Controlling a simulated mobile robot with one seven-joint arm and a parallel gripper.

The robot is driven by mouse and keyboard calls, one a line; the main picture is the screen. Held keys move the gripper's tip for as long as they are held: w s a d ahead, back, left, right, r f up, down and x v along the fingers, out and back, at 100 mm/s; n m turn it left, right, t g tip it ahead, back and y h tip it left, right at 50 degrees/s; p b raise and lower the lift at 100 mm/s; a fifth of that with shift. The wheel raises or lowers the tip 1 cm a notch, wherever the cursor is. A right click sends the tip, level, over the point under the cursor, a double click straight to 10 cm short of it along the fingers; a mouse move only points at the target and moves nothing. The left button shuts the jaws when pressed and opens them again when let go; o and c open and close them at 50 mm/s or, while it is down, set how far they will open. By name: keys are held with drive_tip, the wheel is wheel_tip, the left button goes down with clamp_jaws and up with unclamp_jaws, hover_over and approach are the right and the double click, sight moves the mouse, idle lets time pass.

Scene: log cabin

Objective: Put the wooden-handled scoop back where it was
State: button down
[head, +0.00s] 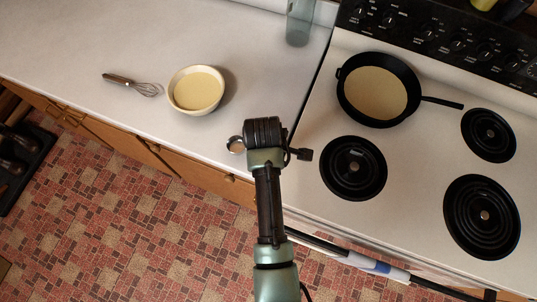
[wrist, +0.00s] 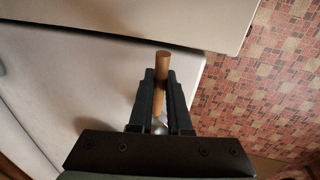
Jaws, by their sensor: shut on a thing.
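The scoop's wooden handle (wrist: 163,66) is between the two fingers of my gripper (wrist: 160,82) in the wrist view, and the gripper is shut on it. Part of the scoop's metal end (wrist: 158,127) shows between the fingers, nearer the wrist. In the head view the small round scoop bowl (head: 236,145) sticks out to the left of my wrist, over the front edge of the counter near the stove. The fingers and handle are hidden behind the wrist there. I cannot tell whether the scoop touches the counter.
A cream bowl of batter (head: 197,91) and a whisk (head: 134,84) are on the counter (head: 130,35) to the left. A glass (head: 300,22) stands at the back. A pan of batter (head: 377,92) sits on the stove (head: 418,158). The counter between bowl and stove is clear.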

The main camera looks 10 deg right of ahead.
drive_tip(key=shift+s+x, duration=0.2)
drive_tip(key=shift+x, duration=0.95)
drive_tip(key=shift+a+f, duration=0.1)
drive_tip(key=shift+f, duration=0.1)
drive_tip(key=c, duration=0.9)
unclamp_jaws()
drive_tip(key=shift+o, duration=0.2)
